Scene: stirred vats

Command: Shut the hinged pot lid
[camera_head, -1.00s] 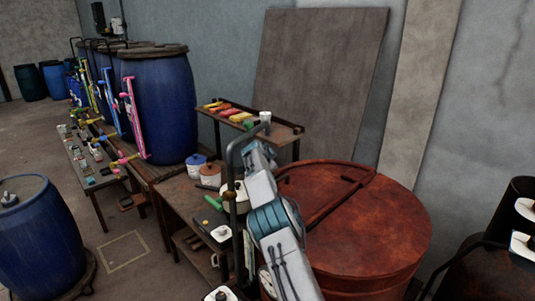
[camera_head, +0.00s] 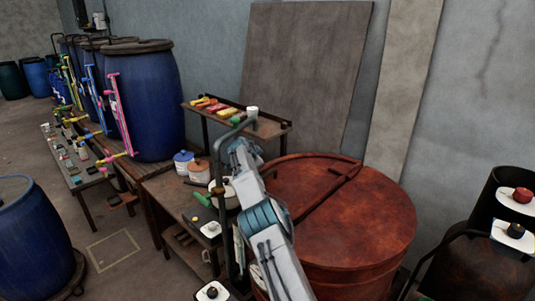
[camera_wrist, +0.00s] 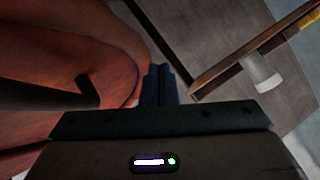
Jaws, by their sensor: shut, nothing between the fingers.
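The large rust-red round pot (camera_head: 375,215) stands right of my arm in the head view. Its top looks flat, with a bent raised bar (camera_head: 335,190) across it. I cannot tell whether this is the lid's edge or whether a lid stands open. In the wrist view the rust-red curved surface (camera_wrist: 110,40) fills the left side, close to my gripper (camera_wrist: 160,72). The fingers are shut and hold nothing. A small gap shows between them and that surface. In the head view my arm hides part of the pot's left side, and the fingers are not clear.
A small shelf (camera_head: 270,130) with coloured pieces and a white cup (camera_head: 252,112) stands behind my arm. The workbench (camera_head: 165,200) on the left bears small pots. A bent dark pipe (camera_head: 217,165) rises beside my arm. A dark chair-like frame (camera_head: 470,255) is at right.

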